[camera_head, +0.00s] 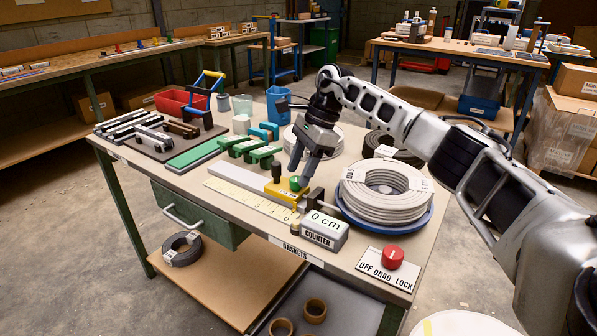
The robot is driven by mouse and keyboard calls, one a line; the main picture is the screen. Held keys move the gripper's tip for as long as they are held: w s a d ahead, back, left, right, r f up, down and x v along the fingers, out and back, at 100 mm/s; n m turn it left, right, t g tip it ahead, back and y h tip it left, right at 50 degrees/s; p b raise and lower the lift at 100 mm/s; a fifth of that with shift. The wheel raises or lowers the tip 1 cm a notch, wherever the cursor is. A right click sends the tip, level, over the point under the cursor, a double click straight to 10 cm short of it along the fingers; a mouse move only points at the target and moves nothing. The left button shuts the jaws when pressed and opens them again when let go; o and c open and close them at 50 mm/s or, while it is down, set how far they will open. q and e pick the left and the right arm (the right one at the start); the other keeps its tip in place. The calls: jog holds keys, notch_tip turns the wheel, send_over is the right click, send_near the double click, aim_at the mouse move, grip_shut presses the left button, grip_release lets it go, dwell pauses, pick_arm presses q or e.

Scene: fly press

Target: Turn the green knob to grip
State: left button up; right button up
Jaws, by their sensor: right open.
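The green knob (295,184) sits on a yellow block (280,192) at the end of a yellow ruler (245,202) on the bench. My right gripper (301,171) points down just above the green knob, with its fingers apart. The fingers partly overlap the knob's surroundings, and I cannot tell whether they touch it. The knob's marking is too small to read. My left gripper is not in view.
A white coil (385,190) on a blue base is close on the right. A red knob (392,256) is on the drag lock plate.

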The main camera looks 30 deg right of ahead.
pick_arm(q)
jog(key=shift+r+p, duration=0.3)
jog(key=shift+p, duration=0.6)
pick_arm(e)
jog(key=v, duration=1.4)
jog(key=shift+r, duration=0.35)
jog(key=shift+d, duration=0.1)
